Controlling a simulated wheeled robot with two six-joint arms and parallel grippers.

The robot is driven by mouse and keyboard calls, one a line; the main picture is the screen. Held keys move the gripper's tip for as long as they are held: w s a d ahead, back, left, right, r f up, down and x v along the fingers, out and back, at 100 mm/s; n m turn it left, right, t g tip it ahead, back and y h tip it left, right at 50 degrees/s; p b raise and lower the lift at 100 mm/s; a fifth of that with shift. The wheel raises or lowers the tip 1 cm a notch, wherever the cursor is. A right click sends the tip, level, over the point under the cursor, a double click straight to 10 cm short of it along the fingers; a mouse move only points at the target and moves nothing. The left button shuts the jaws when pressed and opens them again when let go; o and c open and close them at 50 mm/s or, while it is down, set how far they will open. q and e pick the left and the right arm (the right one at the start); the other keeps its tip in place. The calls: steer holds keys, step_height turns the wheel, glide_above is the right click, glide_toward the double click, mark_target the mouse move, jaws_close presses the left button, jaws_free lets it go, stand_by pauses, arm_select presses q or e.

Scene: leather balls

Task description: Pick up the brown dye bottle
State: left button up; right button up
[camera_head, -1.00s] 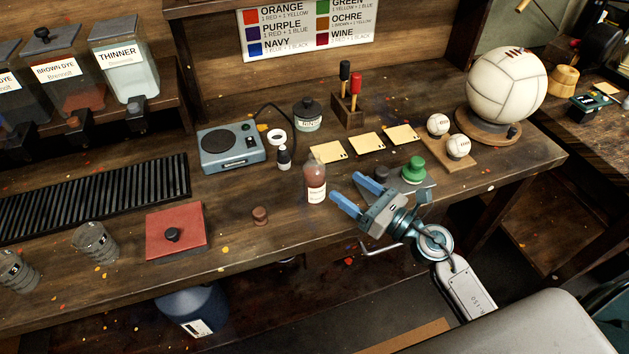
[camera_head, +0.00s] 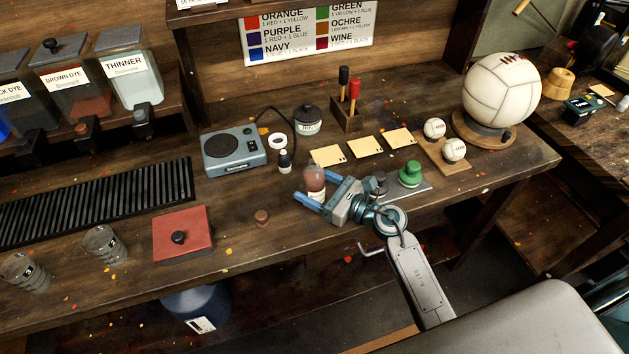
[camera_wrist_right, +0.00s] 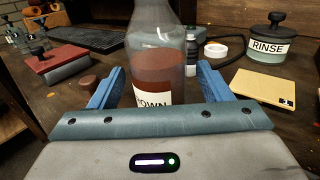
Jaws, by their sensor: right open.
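The brown dye bottle (camera_head: 314,182) is a clear bottle with reddish-brown liquid and a white label, standing upright on the bench. My right gripper (camera_head: 318,190) is open, with its blue fingers on either side of the bottle. In the right wrist view the bottle (camera_wrist_right: 155,65) stands between the two open fingers (camera_wrist_right: 160,88), with a gap visible on the left side. Its label reads "OWN" in part; the gripper body hides its base. My left gripper is not in view.
A small black-capped bottle (camera_head: 285,161) and a white ring (camera_head: 277,140) stand behind. The rinse jar (camera_head: 307,120) is farther back. A brown stopper (camera_head: 262,217) and red box (camera_head: 182,234) lie to the left. A green-knobbed tool (camera_head: 410,174) is to the right.

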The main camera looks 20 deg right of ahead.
steer(key=shift+x, duration=1.15)
steer(key=shift+s, duration=0.1)
steer(key=c, duration=1.1)
steer(key=shift+c, duration=0.3)
steer(key=shift+r, duration=0.1)
